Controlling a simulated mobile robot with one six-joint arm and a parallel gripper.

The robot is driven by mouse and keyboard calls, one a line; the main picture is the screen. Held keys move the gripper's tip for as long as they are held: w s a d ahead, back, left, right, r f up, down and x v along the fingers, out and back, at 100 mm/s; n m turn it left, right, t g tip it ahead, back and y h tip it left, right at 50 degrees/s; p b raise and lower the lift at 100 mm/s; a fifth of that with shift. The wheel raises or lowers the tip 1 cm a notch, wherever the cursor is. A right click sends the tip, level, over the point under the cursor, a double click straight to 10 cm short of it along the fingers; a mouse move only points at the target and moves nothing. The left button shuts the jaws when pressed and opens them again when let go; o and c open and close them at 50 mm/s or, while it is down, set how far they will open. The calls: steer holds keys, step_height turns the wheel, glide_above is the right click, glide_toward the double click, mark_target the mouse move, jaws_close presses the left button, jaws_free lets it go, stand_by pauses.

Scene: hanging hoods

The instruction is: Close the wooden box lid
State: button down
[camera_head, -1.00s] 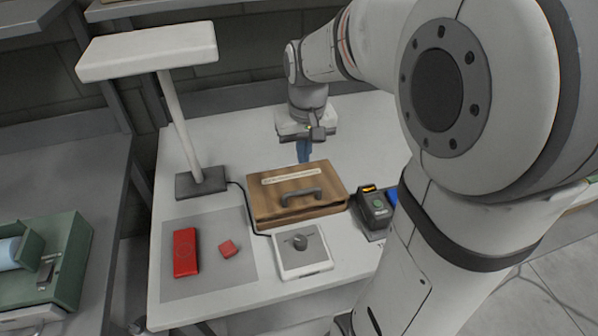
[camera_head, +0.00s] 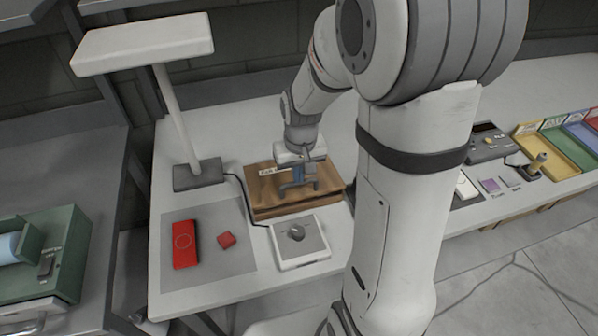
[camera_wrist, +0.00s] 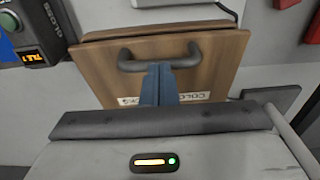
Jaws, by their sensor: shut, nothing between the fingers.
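The wooden box (camera_head: 259,190) stands on the white table, its lid lying flat over it in the head view. In the wrist view the lid (camera_wrist: 203,75) shows a dark curved handle (camera_wrist: 160,57) and a pale label, partly hidden by my fingers. My gripper (camera_head: 297,178) is above the lid near the handle. Its blue fingers (camera_wrist: 159,72) are together and empty, pointing at the handle. I cannot tell whether they touch the handle or lid. A thin line runs along the box edge; I cannot tell if the lid is fully seated.
A white lamp (camera_head: 150,43) stands left of the box. A grey mat with a red case (camera_head: 185,244) and a small red block (camera_head: 227,240) lies front left. Coloured trays (camera_head: 551,150) are far right.

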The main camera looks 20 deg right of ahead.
mark_target(300, 196)
steer(key=shift+s+f+b, duration=0.2)
steer(key=shift+f+b, duration=0.3)
steer(key=shift+s+f+b, duration=0.15)
steer(key=shift+f+b, duration=0.3)
steer(key=shift+b, duration=0.05)
steer(key=shift+s+f+b, duration=0.2)
steer(key=shift+f+b, duration=0.1)
steer(key=shift+b, duration=0.05)
steer(key=shift+s, duration=0.25)
step_height(300, 196, up, 14)
steer(key=s+p, duration=0.2)
steer(key=s, duration=0.1)
steer(key=s+r+t, duration=0.1)
steer(key=s+t, duration=0.1)
steer(key=s, duration=0.8)
steer(key=shift+s, duration=0.35)
